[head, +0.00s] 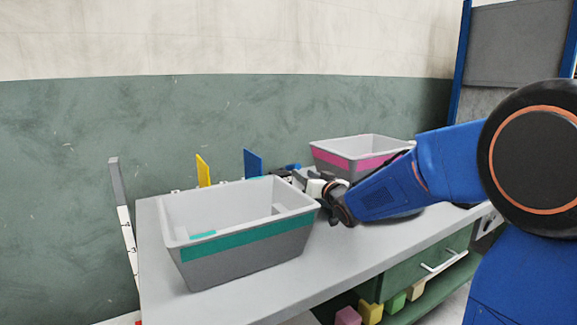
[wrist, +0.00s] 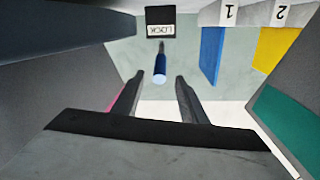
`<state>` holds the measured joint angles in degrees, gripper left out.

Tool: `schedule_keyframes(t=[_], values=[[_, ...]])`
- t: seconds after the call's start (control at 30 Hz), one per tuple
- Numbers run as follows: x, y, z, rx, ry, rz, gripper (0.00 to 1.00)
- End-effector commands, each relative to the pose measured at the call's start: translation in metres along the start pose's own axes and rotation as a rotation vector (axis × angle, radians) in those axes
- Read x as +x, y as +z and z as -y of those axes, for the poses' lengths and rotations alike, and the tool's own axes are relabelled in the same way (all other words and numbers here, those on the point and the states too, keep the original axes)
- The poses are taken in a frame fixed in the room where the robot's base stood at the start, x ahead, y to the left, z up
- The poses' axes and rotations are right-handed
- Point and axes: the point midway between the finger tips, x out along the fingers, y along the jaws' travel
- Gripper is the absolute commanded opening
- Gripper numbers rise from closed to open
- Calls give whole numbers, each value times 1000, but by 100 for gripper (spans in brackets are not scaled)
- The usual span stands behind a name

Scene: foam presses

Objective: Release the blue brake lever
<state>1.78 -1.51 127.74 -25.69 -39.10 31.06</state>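The blue brake lever (wrist: 160,66) shows in the wrist view as a short blue grip on a dark stem, below a dark plate marked LOCK (wrist: 160,22). My gripper (wrist: 157,80) is open and empty. The lever's end appears between the two fingertips in the picture; I cannot tell how far in front of them it is. In the head view my gripper (head: 322,190) is low over the bench between two bins, its fingers partly hidden by the nearer bin. A small blue piece beyond it may be the lever, but is too small to be sure.
A grey bin with a teal band (head: 245,238) stands at the front of the bench (head: 345,252). A grey bin with a pink band (head: 350,162) stands behind my arm. A blue panel (head: 253,163) and a yellow panel (head: 203,171) stand upright near the back edge.

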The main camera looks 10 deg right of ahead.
Motion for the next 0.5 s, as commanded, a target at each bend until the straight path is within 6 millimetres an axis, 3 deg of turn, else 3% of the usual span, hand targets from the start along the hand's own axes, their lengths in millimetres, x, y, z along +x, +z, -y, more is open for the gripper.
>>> schedule_keyframes(t=[0.5], values=[[89,1,1,0,-1,0,39]])
